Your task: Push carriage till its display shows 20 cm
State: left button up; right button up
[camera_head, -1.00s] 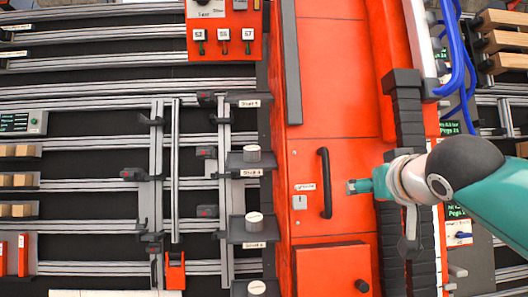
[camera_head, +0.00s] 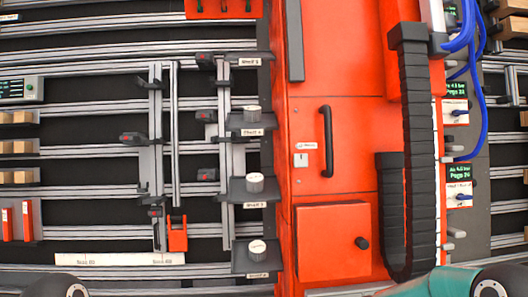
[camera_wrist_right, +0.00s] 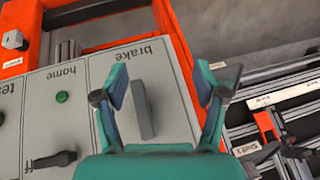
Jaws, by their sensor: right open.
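My right gripper (camera_wrist_right: 165,85) is open in the right wrist view. Its fingers stand over a grey panel marked "brake" (camera_wrist_right: 110,66). A grey upright lever (camera_wrist_right: 143,108) on that panel shows between the fingers; I cannot tell whether they touch it. A small display box (camera_head: 18,90) with green text is at the left edge of the head view; its text is too small to read. I cannot tell for certain which part is the carriage. My left gripper is not in view.
A red cabinet (camera_head: 330,225) with a black handle (camera_head: 326,141) stands in the middle. A black cable chain (camera_head: 420,150) runs down its right side. Shelves with light cylinders (camera_head: 255,183) and long rails are to the left. A green knob (camera_wrist_right: 62,97) is marked "home".

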jog(key=s+a+f+y, duration=0.1)
jog(key=s+a+f, duration=0.1)
jog(key=s+f, duration=0.2)
jog(key=s+a+f+m, duration=0.1)
jog(key=s+a+f, duration=0.2)
jog(key=s, duration=0.6)
notch_tip(320, 180, down, 2)
jog(key=shift+s+f+y, duration=0.25)
jog(key=shift+s+y, duration=0.15)
jog(key=shift+m, duration=0.3)
